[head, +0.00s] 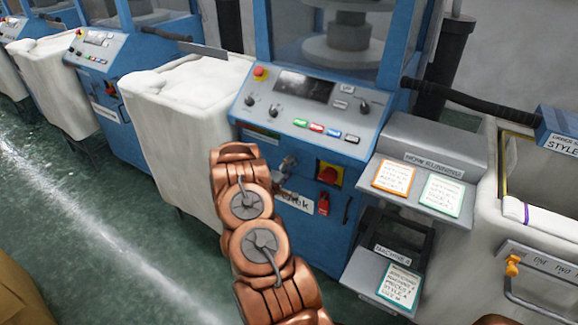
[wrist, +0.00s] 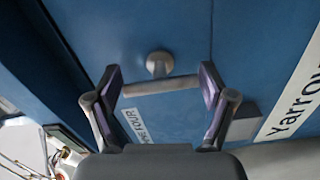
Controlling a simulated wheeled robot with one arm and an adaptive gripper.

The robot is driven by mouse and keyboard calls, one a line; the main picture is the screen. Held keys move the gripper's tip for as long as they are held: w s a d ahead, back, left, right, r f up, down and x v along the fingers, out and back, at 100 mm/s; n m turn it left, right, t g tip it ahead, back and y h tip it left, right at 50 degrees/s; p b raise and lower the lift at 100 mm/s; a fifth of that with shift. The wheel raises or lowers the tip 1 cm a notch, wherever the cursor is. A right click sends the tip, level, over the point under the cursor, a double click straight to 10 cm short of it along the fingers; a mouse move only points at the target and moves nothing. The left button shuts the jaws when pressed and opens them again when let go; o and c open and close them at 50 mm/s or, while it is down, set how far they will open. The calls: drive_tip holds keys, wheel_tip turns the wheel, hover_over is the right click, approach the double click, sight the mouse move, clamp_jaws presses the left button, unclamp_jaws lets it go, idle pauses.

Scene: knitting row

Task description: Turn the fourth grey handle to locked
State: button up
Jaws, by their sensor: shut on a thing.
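The grey handle (wrist: 159,65) has a round hub on a blue panel, with a bar lying across the wrist view. My gripper (wrist: 160,82) has one finger at each end of this bar and is shut on it. A white label (wrist: 137,126) ending in "NE FOUR" is just below the handle, partly hidden by the left finger. In the head view my gripper (head: 287,172) is at the front of the blue machine (head: 340,220), and my arm covers part of that area. I cannot read any locked or unlocked marking.
A red and yellow switch (head: 329,175) and a red tag (head: 323,204) are right of my gripper. A control panel (head: 305,100) is above. A white fabric bin (head: 185,130) stands left, and shelves with cards (head: 420,185) stand right. Open green floor (head: 110,235) lies left.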

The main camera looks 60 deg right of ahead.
drive_tip(key=shift+r, duration=0.2)
drive_tip(key=o, duration=1)
drive_tip(key=shift+f, duration=0.1)
drive_tip(key=a, duration=1.2)
drive_tip(key=shift+s, duration=0.25)
